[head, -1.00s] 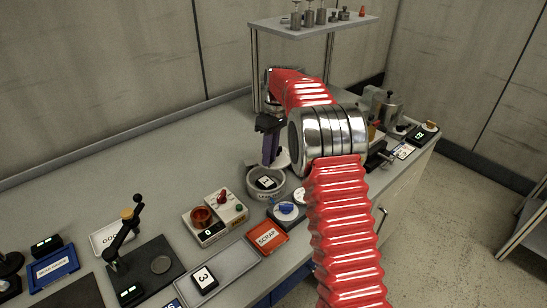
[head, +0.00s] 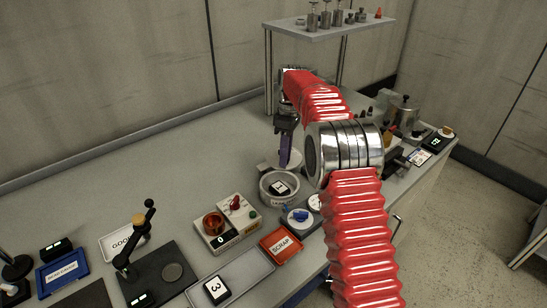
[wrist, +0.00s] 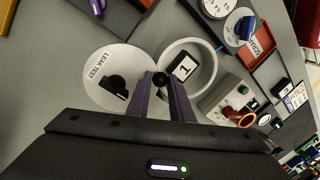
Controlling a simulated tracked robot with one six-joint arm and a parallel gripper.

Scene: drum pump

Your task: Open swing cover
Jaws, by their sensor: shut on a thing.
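The swing cover (wrist: 103,68) is a pale round disc marked LEAK TEST, with a black fitting on top. In the wrist view it lies to the left of a round pot (wrist: 211,83), swung aside so that the pot's mouth is open. A black block marked 1 (wrist: 183,68) sits inside the pot. My gripper (wrist: 161,88) is shut on a small black knob (wrist: 160,78) at the cover's edge, between cover and pot. In the head view, my gripper (head: 284,163) points down just behind the pot (head: 279,201); my fingers and arm partly hide the cover there.
A control box with a red ring (head: 215,224) stands in front of the pot. A blue-knobbed dial (head: 299,216) and an orange SCRAP tray (head: 281,245) are near it. A shelf (head: 322,33) stands at the back. The bench's back left is clear.

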